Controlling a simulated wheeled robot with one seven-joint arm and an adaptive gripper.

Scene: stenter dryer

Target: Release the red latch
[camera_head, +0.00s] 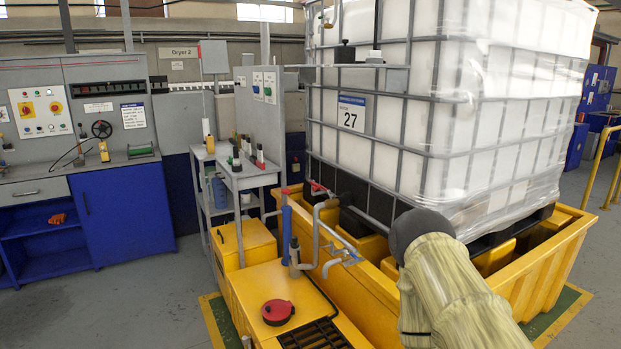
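No part is clearly recognisable as the red latch. Small red handles show by the pipework at the front of the tank: one red handle (319,187) at the outlet pipe and a smaller red piece (286,191) on top of a blue upright. A round red cap (277,311) lies on the yellow cover in the foreground. My arm, in a striped pale sleeve with a dark rounded end, rises from the bottom right in front of the tank's lower part. My gripper is not visible, and the arm hides part of the tank base.
A caged white tank (407,128) labelled 27 stands in a yellow spill tray (541,272). Grey bent pipes (335,241) stick up at the tray's near left. A narrow grey trolley (246,176) stands left of it. Grey floor (130,305) is clear at the lower left.

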